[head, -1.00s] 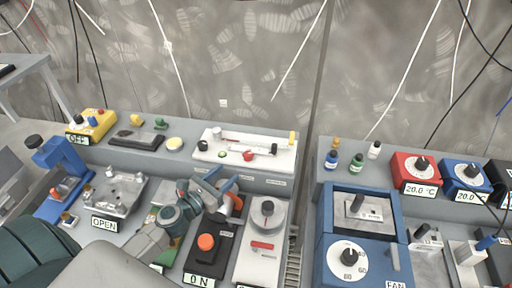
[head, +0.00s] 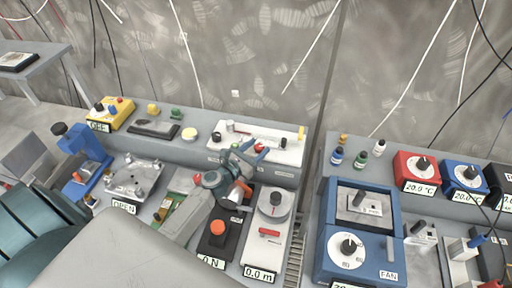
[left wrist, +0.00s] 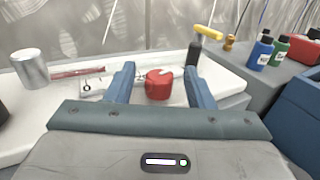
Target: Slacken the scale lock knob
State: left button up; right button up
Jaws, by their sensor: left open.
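The red knob (head: 259,147) sits on the front of a long white instrument base (head: 285,155) on the back shelf; I take it for the scale lock knob. In the left wrist view the red knob (left wrist: 158,85) stands between the two blue fingers, with a pale lever or pointer beside it. My left gripper (head: 250,150) is open, its fingers on either side of the knob. A gap shows beside the knob at the left finger; contact at the right finger cannot be told. My right gripper is not in view.
A steel cylinder (left wrist: 29,68) and a yellow-handled post (left wrist: 200,42) flank the knob on the base. Small bottles (head: 359,159) stand to the right. Below my gripper are a black box with an orange button (head: 218,227) and a white dial unit (head: 272,205).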

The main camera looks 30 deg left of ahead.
pick_arm(q)
jog(key=c, duration=1)
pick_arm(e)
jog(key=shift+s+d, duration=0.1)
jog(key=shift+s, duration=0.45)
